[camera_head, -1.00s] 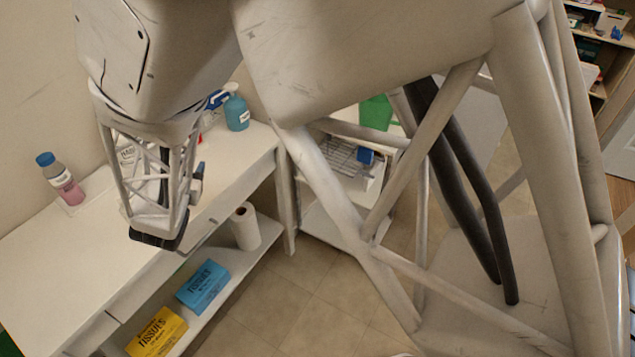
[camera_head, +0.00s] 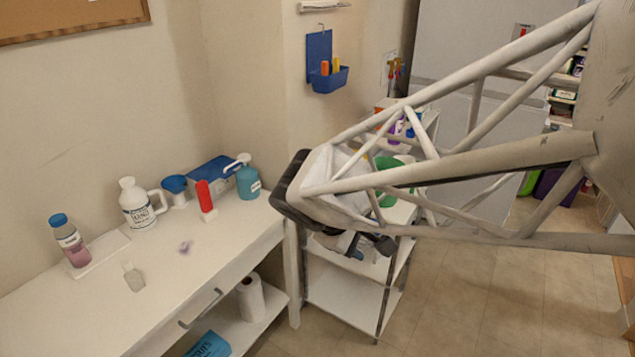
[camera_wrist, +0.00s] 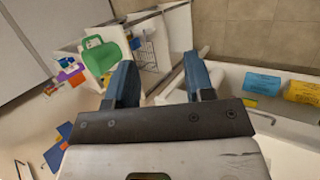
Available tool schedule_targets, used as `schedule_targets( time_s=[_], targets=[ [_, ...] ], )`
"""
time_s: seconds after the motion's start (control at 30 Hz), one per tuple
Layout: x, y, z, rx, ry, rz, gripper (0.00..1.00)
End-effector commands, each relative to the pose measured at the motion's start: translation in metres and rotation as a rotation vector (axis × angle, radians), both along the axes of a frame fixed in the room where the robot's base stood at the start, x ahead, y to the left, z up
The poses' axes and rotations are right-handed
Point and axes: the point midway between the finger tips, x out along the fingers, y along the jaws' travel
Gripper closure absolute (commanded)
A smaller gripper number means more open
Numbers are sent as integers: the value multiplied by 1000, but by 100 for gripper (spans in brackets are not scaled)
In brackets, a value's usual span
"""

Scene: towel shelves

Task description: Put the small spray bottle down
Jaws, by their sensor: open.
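A small pale translucent bottle (camera_head: 134,279), which looks like the small spray bottle, stands on the white table (camera_head: 90,315) near its front edge in the head view. It appears upright, and nothing touches it. My gripper (camera_head: 355,244) is well to the right of it, past the table's right end and in front of the white cart. In the wrist view my gripper (camera_wrist: 160,78) has its two blue fingers spread apart with nothing between them. The small bottle does not show clearly in the wrist view.
Along the table's back stand a pink-liquid bottle (camera_head: 70,240), a white jug (camera_head: 136,204), a red-topped item (camera_head: 205,198) and a teal pump bottle (camera_head: 247,180). A paper roll (camera_head: 250,298) is on the shelf below. The white cart (camera_head: 340,300) stands right of the table.

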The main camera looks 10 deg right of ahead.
Motion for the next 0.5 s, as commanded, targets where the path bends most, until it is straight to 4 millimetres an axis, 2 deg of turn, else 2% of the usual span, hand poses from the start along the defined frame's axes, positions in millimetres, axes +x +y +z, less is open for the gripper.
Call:
schedule_targets(
  time_s=[0.1,0.3,0.5],
  targets=[
    [-30,-10,8,151,-47,-151,51],
    [-72,-12,19,404,-134,-385,51],
    [-99,-6,30,602,-213,-556,51]
  ],
)
